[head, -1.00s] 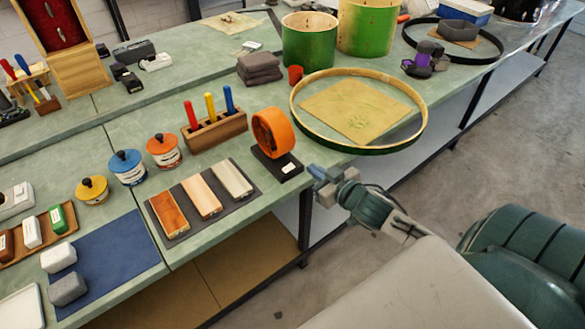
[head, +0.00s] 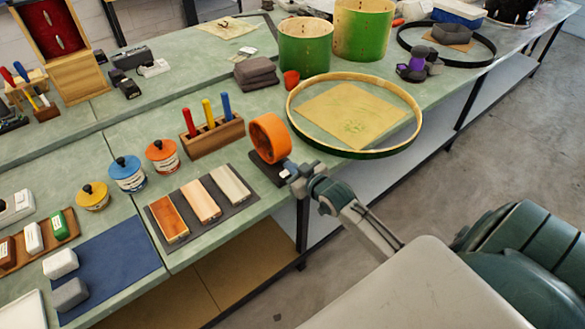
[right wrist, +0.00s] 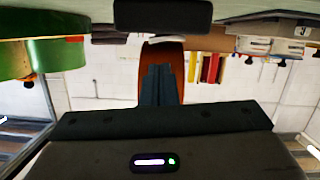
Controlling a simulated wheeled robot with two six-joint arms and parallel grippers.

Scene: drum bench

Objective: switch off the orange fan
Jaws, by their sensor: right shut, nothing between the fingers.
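The orange fan (head: 268,138), a round ring on a dark base (head: 262,167), stands near the front edge of the bench. My right gripper (head: 287,171) is shut and empty, with its tips at the front right part of the fan's base. A small white piece on that base is largely hidden by the gripper. In the right wrist view, the shut dark fingers (right wrist: 162,84) lie in front of the orange fan (right wrist: 176,57). I cannot tell whether the tips touch the base or the white piece. My left gripper is not in view.
A wooden hoop (head: 418,116) lies right of the fan. A wooden block with colored tools (head: 212,138) stands behind it to the left. A dark mat with wooden bars (head: 245,207) lies to its left.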

